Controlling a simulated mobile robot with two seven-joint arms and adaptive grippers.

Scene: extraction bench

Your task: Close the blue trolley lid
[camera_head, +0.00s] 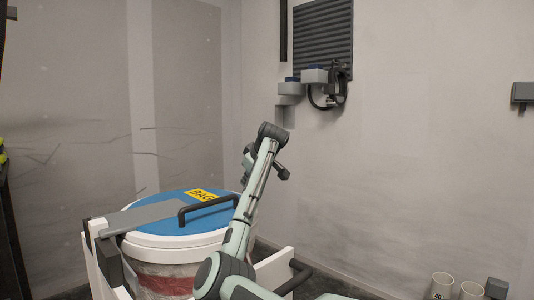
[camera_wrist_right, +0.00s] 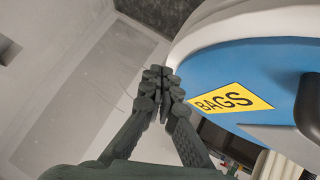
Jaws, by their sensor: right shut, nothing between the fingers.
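The round blue lid (camera_head: 170,217) has a white rim, a yellow BAGS label (camera_head: 201,195) and a black bar handle (camera_head: 207,206). It lies about level over the white trolley (camera_head: 93,262); I cannot tell whether it touches all around. In the right wrist view the lid (camera_wrist_right: 220,62) fills the upper right. My right gripper (camera_wrist_right: 163,85) is shut and empty, just outside the lid's rim there. In the head view my right arm rises in front of the trolley's right side, and its fingertips are hard to make out. My left gripper is out of view.
A grey flat plate (camera_head: 150,218) crosses the lid's left part. A wall fixture with a black hose (camera_head: 318,98) hangs at the back. White cups (camera_head: 441,286) stand at the bottom right. The space above the lid is clear.

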